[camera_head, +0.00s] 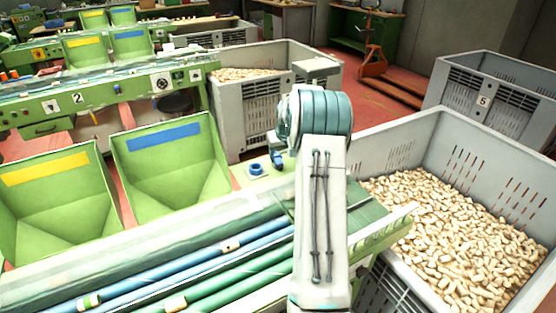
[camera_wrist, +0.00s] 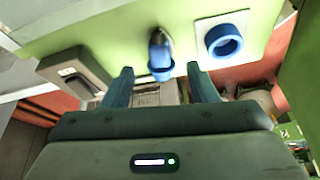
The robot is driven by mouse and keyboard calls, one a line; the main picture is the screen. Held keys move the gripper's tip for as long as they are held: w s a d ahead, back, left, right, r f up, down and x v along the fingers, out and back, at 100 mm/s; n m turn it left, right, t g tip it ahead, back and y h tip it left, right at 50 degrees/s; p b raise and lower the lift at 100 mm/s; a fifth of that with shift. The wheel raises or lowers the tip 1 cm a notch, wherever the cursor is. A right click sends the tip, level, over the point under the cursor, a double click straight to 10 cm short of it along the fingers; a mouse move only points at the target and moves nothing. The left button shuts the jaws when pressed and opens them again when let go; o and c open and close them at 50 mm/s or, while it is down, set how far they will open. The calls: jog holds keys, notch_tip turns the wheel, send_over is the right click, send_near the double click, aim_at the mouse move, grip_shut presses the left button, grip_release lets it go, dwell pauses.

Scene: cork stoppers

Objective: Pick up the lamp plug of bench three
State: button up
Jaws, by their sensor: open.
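A blue plug (camera_wrist: 160,58) with a grey upper part is on the green face of the bench in the wrist view. It also shows in the head view (camera_head: 277,160), small and beside my arm. A round blue socket (camera_wrist: 223,40) on a white plate is to its right, and it shows in the head view (camera_head: 256,168) too. My gripper (camera_wrist: 160,74) is open, with one finger on each side of the plug in the picture. I cannot tell whether the fingers touch it. The fingers are hidden behind my arm in the head view.
A grey crate (camera_head: 398,151) full of corks stands on the right. Another grey crate (camera_head: 224,126) with corks stands behind the bench. Two green bins (camera_head: 170,170) stand at left. Blue and green rollers (camera_head: 210,262) run along the front. A grey box (camera_wrist: 75,72) is left of the plug.

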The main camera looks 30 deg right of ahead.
aim_at(279, 161)
jog(key=shift+p+x, duration=1.05)
jog(key=shift+x, duration=1.95)
jog(key=shift+w+r, duration=0.1)
jog(key=shift+w, duration=0.1)
jog(key=c, duration=1.1)
